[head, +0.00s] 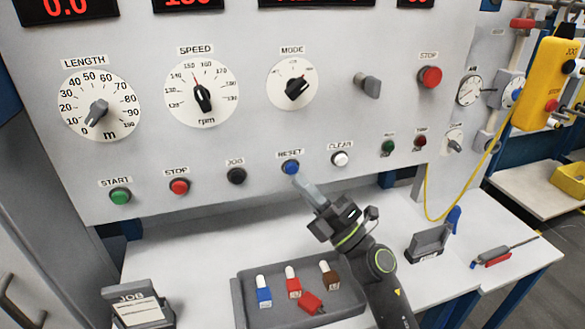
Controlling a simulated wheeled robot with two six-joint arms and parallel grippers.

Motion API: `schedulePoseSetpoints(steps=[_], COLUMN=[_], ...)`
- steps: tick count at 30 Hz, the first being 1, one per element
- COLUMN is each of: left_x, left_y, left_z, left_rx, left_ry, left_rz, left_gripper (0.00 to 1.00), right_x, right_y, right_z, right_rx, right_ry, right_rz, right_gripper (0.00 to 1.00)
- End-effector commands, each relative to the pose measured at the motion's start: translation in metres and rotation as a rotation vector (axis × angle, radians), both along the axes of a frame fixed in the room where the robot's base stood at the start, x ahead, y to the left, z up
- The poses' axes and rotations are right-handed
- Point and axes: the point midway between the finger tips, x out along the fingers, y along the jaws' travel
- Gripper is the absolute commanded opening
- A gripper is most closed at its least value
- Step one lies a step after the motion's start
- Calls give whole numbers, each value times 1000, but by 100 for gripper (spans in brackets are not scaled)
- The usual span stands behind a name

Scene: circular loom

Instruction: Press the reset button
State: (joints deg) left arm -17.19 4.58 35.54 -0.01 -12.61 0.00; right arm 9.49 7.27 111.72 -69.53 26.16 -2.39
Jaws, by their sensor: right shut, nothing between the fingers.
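The reset button (290,167) is a blue round button under the label RESET, in the lower row of the grey control panel (260,130). My right gripper (301,183) is shut and empty, with its fingertips just below and slightly right of the blue button. Whether the tips touch the button or stop short of it, I cannot tell. My left gripper is not in view.
Nearby buttons are the black JOG (236,176) and the white CLEAR (340,159). Dials and red displays fill the panel above. On the white table below stand a grey tray (241,305) with coloured items, a job card holder (138,306) and a dark stand (428,243).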

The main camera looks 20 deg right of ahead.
Motion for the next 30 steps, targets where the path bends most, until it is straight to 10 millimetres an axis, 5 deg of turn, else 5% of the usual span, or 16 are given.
schedulePoseSetpoints(steps=[12,30], left_x=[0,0], left_y=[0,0], left_z=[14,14], left_rx=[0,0], left_ry=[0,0], left_rz=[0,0], left_gripper=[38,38], right_x=[-38,-40], right_y=[-1,-1], right_z=[1,1], right_rx=[0,0], right_ry=[0,0], right_rz=[-1,0], right_gripper=[0,0])
